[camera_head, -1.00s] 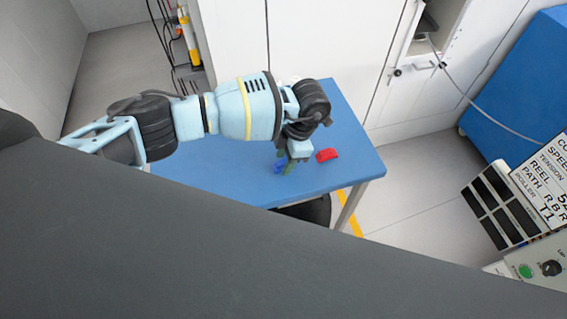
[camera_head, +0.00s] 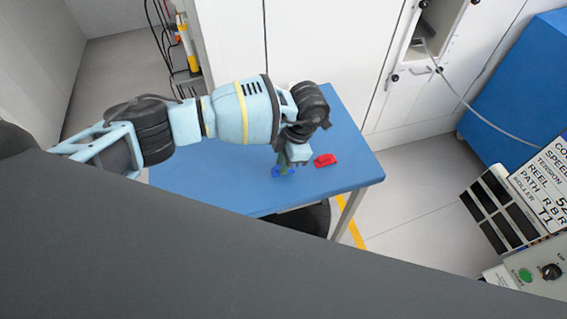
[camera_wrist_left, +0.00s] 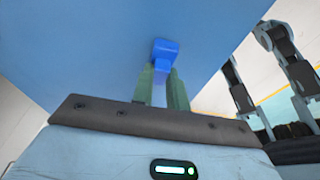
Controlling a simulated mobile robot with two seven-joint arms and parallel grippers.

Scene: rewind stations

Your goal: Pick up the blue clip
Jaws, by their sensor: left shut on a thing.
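The blue clip (camera_head: 276,172) is on the blue table in the head view, partly hidden by my left gripper. It also shows in the left wrist view (camera_wrist_left: 165,49), between the green fingertips. My left gripper (camera_head: 284,166) points down at the table and is shut on the blue clip. In the left wrist view its two fingers (camera_wrist_left: 161,78) stand on either side of the clip's narrow part. Whether the clip touches the tabletop is hard to tell. My right gripper is not in view.
A red clip (camera_head: 326,160) lies on the blue table (camera_head: 225,185) just right of my left gripper. White cabinets (camera_head: 325,45) stand behind the table. A control panel (camera_head: 535,270) is at the lower right. The table's right part is clear.

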